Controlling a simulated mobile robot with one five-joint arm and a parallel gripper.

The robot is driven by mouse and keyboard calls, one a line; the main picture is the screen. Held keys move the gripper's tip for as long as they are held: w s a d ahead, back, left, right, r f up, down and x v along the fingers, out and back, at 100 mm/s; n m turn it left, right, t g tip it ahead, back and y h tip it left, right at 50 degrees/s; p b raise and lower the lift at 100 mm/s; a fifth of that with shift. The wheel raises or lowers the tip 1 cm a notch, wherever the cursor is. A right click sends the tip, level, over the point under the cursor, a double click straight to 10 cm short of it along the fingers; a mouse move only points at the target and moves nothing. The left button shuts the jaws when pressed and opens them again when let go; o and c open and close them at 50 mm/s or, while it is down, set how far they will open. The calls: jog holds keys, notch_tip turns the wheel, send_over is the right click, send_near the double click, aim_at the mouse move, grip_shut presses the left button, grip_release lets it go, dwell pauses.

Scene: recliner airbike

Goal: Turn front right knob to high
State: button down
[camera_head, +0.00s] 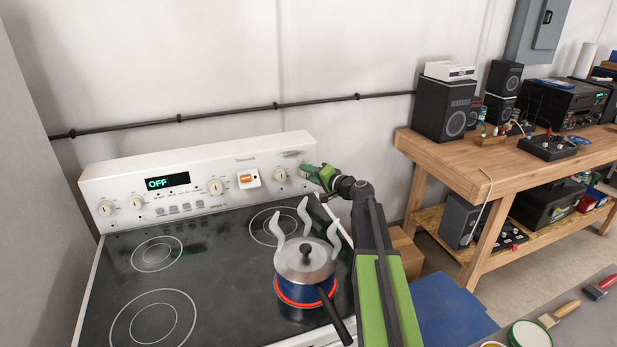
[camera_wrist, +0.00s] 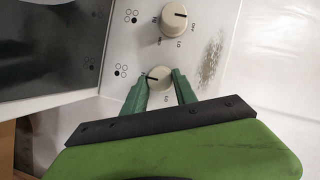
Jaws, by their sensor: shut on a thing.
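The front right knob is the outermost right knob on the white stove's back panel. In the wrist view this round cream knob (camera_wrist: 158,76) sits between my green fingers, its dark pointer mark toward the left of the picture. My gripper (camera_wrist: 159,82) is shut on it, one finger on each side. In the head view my gripper (camera_head: 310,173) reaches the panel's right end and mostly hides the knob. The front right burner (camera_head: 284,291) glows red under a blue pot (camera_head: 303,290) with a steel lid and rising steam.
A second knob (camera_wrist: 174,20) is beside the held one in the wrist view. The stove display (camera_head: 167,182) reads OFF. The pot's black handle (camera_head: 336,316) points toward the front right, near my arm. A wooden workbench (camera_head: 470,172) with speakers stands at right.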

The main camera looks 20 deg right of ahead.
jog(key=c, duration=1)
grip_release()
jog(key=shift+s, duration=0.1)
jog(key=p+v, duration=0.3)
jog(key=v, duration=1.4)
jog(key=shift+s+d, duration=0.1)
